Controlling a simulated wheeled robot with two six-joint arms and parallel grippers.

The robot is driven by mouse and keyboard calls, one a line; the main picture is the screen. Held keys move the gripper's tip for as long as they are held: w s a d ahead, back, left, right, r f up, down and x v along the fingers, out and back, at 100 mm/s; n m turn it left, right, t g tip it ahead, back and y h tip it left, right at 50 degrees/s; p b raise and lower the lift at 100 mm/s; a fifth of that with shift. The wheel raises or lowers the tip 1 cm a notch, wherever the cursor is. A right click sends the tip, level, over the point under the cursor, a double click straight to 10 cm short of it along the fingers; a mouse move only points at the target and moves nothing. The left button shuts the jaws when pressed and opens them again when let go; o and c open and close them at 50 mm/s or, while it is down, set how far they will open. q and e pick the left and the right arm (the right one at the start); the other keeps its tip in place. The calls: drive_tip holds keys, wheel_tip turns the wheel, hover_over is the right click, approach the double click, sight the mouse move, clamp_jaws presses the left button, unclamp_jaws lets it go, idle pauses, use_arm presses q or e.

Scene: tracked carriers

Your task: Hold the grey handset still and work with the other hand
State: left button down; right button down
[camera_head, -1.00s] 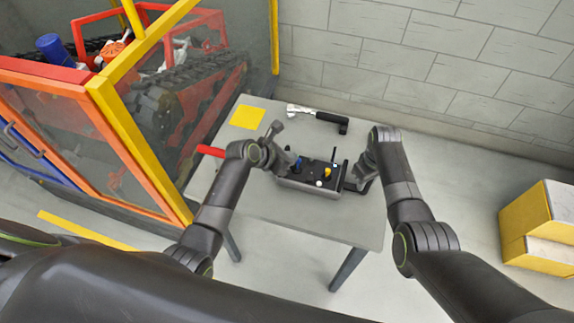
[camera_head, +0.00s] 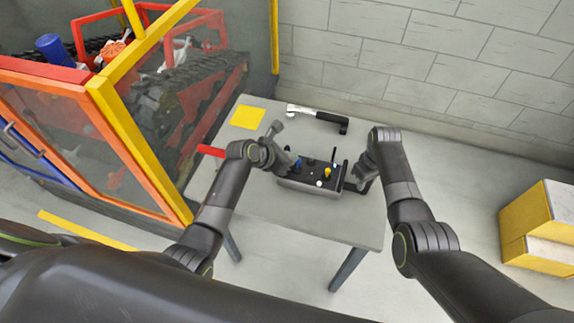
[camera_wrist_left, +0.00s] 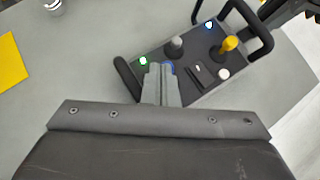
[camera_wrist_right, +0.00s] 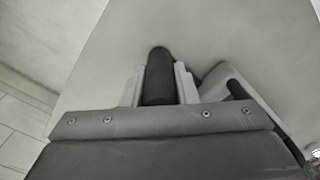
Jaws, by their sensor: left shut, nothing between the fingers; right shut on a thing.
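The left wrist view also shows a grey lever (camera_wrist_left: 176,45), a green-lit button (camera_wrist_left: 143,60) and a white button (camera_wrist_left: 223,74). My right gripper (camera_head: 358,184) is shut on the handset's right-side handle (camera_wrist_right: 160,75), a dark bar between its fingers. My left gripper (camera_head: 287,164) is shut and empty. Its tips are over the handset's left part, by the blue-ringed control (camera_wrist_left: 169,68), which they partly hide. Contact is unclear.
A black and silver tool (camera_head: 318,116) lies at the table's back edge. A yellow square (camera_head: 246,117) lies at the back left, and a red bar (camera_head: 211,151) at the left edge. A yellow-framed enclosure (camera_head: 112,110) stands left. The table's front (camera_head: 290,217) is clear.

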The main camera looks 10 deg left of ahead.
idle(0.5)
use_arm(q)
drive_tip(key=shift+s+f, duration=0.55)
drive_tip(key=shift+s, duration=0.3)
drive_tip(key=shift+a, duration=0.1)
drive_tip(key=w+r+v, duration=0.1)
drive_tip(key=v, duration=0.9)
drive_tip(key=shift+w+r, duration=0.3)
drive_tip(key=shift+w, duration=0.1)
use_arm(e)
drive_tip(key=c, duration=1.1)
unclamp_jaws()
drive_tip(key=shift+o, duration=0.2)
drive_tip(key=shift+r, duration=0.15)
